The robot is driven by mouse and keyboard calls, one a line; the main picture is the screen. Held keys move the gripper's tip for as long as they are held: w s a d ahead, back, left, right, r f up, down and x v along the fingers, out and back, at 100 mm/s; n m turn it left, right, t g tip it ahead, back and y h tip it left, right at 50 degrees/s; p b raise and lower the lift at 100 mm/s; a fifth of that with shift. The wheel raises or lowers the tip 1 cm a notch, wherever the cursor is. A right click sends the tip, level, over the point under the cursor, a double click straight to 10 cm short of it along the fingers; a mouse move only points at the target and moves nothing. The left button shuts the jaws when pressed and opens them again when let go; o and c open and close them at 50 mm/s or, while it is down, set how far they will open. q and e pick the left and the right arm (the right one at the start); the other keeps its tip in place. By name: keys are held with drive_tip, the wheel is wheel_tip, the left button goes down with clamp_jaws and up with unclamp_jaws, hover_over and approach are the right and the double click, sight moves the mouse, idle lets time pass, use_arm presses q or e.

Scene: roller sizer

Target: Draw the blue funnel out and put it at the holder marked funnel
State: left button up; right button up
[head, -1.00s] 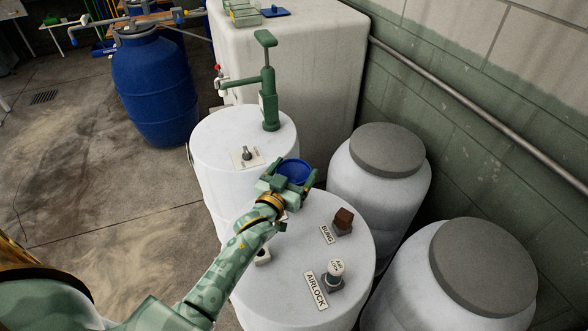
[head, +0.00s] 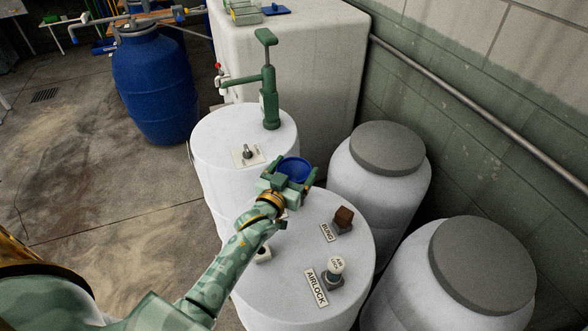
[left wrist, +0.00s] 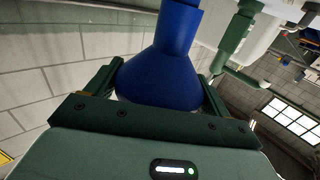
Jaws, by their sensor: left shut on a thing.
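The blue funnel (head: 294,168) is between the fingers of my left gripper (head: 290,178), above the near white drum. In the left wrist view the funnel (left wrist: 165,65) fills the gap between the two green fingers of the gripper (left wrist: 160,95), and the gripper is shut on it. Its wide part is toward the palm and its narrower end points away. A label by my wrist is mostly hidden, so I cannot read which holder it marks. My right gripper is not in view.
A green hand pump (head: 269,95) stands on the far drum (head: 215,130). Grey-lidded drums (head: 388,148) stand at right. A blue barrel (head: 155,85) stands at left.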

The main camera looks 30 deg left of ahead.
use_arm(q)
drive_tip(key=shift+p, duration=0.35)
idle(0.7)
drive_tip(key=shift+f+b, duration=1.2)
drive_tip(key=shift+f, duration=0.55)
